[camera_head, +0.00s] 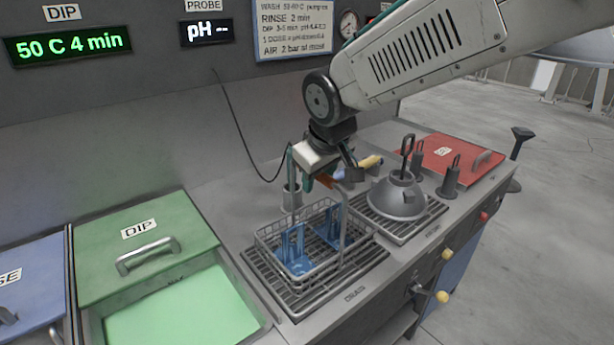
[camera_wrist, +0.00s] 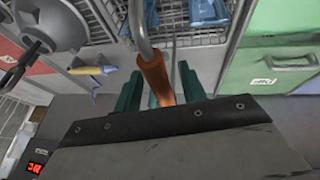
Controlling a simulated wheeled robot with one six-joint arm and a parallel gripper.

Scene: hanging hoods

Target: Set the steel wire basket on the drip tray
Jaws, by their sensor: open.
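The steel wire basket (camera_head: 265,240) sits on the slatted drip tray (camera_head: 282,290), with blue parts (camera_head: 292,250) standing inside it. Its tall bent handle (camera_head: 343,225) rises to an orange grip (camera_head: 327,181). My gripper (camera_head: 318,180) is above the basket, at the top of the handle. In the wrist view the orange grip (camera_wrist: 157,78) passes between the two green fingers of my gripper (camera_wrist: 160,88), which stand apart with space on both sides. The basket mesh (camera_wrist: 190,20) shows beyond them.
A grey hood (camera_head: 398,198) stands on a second rack to the right, near dark upright fixtures (camera_head: 451,178). A yellow-handled tool (camera_head: 369,162) lies behind. The green dip tank (camera_head: 170,310) is open in front of its lid at left. A red lid (camera_head: 455,157) is at far right.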

